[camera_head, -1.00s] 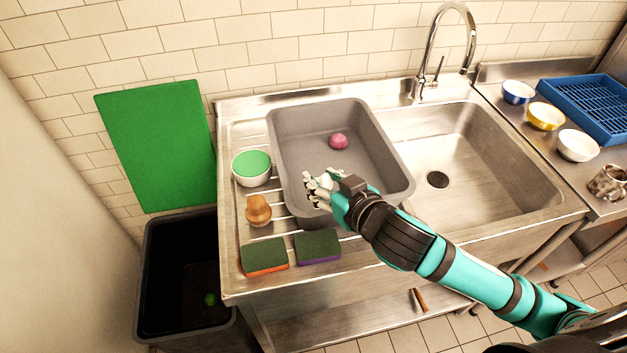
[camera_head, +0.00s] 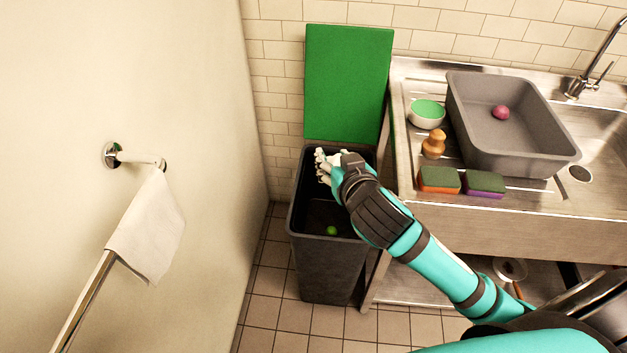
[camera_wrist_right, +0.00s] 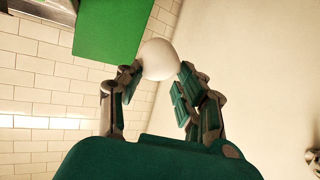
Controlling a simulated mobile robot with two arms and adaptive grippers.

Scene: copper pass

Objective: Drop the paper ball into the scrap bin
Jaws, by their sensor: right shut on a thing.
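The paper ball (camera_wrist_right: 158,59) shows in the right wrist view as a smooth, pale round thing between the fingertips of my right gripper (camera_wrist_right: 153,76). The right gripper is shut on it. In the head view my right gripper (camera_head: 329,166) is over the opening of the scrap bin, toward its back part; I cannot make out the ball clearly from the pale fingers there. The scrap bin (camera_head: 330,272) is a tall dark bin on the floor, open at the top. A small green round thing (camera_head: 331,230) lies inside it. My left gripper is out of view.
A green board (camera_head: 348,85) stands behind the bin. The sink counter (camera_head: 480,232) is close on the right, with a grey tub (camera_head: 520,155), sponges (camera_head: 439,180) and a bowl (camera_head: 427,113). A wall holder with a cloth (camera_head: 150,228) is at left. Floor is clear left of the bin.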

